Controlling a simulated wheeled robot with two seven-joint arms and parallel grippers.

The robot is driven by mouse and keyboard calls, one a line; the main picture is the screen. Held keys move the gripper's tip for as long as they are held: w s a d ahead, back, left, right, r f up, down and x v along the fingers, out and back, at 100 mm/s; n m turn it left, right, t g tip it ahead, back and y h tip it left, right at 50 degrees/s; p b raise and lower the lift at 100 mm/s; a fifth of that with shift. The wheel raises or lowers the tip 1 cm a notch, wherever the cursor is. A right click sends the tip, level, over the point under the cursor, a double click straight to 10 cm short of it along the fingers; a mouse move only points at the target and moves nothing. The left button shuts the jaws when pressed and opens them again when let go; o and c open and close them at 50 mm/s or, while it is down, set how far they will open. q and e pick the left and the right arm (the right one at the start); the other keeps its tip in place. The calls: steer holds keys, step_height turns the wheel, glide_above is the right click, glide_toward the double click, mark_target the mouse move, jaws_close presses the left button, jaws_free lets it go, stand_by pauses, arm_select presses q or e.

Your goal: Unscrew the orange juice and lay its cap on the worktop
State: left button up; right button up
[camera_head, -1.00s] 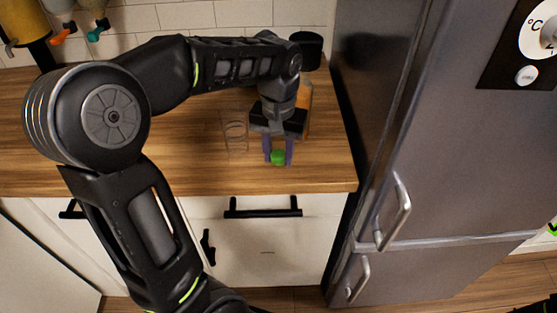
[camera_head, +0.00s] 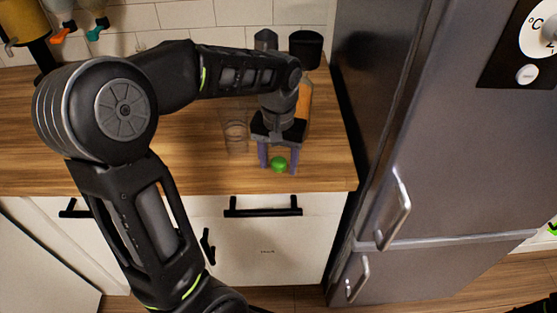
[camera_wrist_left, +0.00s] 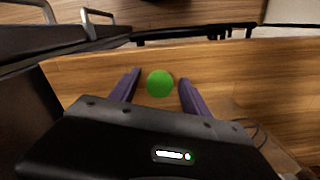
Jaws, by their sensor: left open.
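The green cap (camera_head: 279,164) lies on the wooden worktop (camera_head: 190,165) near its front edge. My left gripper (camera_head: 277,170) points down over it, open, with one purple finger on each side. In the left wrist view the cap (camera_wrist_left: 160,84) sits between the spread fingers with a visible gap on both sides. The orange juice (camera_head: 304,100) stands behind my left gripper and wrist. Only an orange strip of it shows; its top is hidden.
A clear glass (camera_head: 236,134) stands left of my left gripper. A black round container (camera_head: 306,48) is at the back, by the tall grey fridge (camera_head: 440,130). The fridge bounds the worktop on the right. The front left worktop is clear.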

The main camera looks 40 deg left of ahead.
mark_target(279, 162)
arm_select(q)
steer(key=shift+r, duration=0.15)
step_height(279, 162, up, 12)
steer(key=p, duration=0.1)
stand_by(0.4)
stand_by(0.7)
